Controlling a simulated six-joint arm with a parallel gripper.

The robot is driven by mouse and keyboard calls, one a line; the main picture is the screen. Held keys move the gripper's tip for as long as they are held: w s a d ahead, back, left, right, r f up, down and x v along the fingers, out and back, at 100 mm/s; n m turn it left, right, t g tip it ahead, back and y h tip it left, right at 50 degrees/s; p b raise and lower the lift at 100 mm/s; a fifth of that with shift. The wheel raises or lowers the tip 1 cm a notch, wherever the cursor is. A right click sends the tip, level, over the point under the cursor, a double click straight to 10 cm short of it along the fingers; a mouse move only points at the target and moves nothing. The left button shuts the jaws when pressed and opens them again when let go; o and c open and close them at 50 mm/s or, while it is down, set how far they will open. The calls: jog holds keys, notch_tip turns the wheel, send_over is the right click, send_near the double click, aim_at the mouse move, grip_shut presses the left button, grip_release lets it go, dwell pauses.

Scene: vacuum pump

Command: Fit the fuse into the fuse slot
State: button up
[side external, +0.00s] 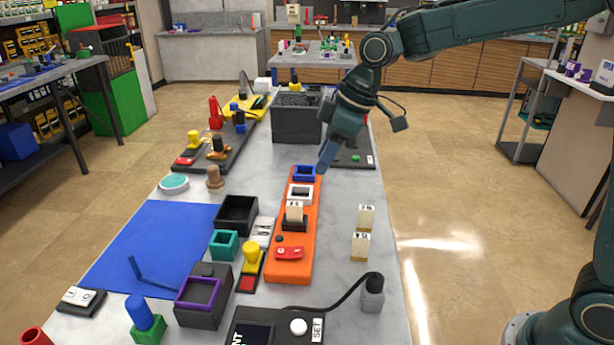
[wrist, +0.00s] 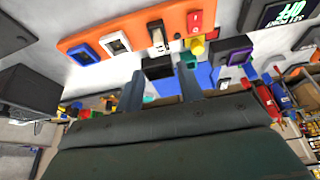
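An orange panel (side external: 291,268) lies along the grey table and carries a blue-framed slot (side external: 304,173), a white-framed slot (side external: 299,192), a black socket (side external: 294,225) and a red switch (side external: 289,253). A cream labelled block, looking like a fuse (side external: 294,211), stands in the black socket; it also shows in the wrist view (wrist: 157,37). Two similar cream blocks (side external: 365,217) (side external: 360,246) stand on the table to the right. My gripper (side external: 325,165) is above the panel's far end, apart from the fuse. In the wrist view its two fingers (wrist: 159,72) are spread, with nothing visibly held.
A black open box (side external: 237,214), a teal frame (side external: 224,244) and a purple-framed block (side external: 199,292) stand left of the panel. A large dark bin (side external: 296,125) stands behind it. A cabled grey plug (side external: 372,293) stands at the front right. The blue mat (side external: 150,240) has clear room.

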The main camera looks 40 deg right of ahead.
jog(key=s+d+r+m+t+h, duration=0.1)
jog(key=s+d+r+m, duration=0.15)
jog(key=s, duration=0.45)
jog(key=s+d+r+m+h, duration=0.1)
jog(key=s+d+r+m, duration=0.15)
jog(key=s, duration=0.45)
jog(key=s+d+f+m, duration=0.1)
jog(key=s+d, duration=0.1)
jog(key=s, duration=0.5)
jog(key=s+d+f+m+t+h, duration=0.1)
jog(key=s+d+m, duration=0.1)
jog(key=s, duration=0.5)
jog(key=shift+f, duration=0.15)
jog(key=shift+w, duration=0.1)
jog(key=shift+c, duration=0.3)
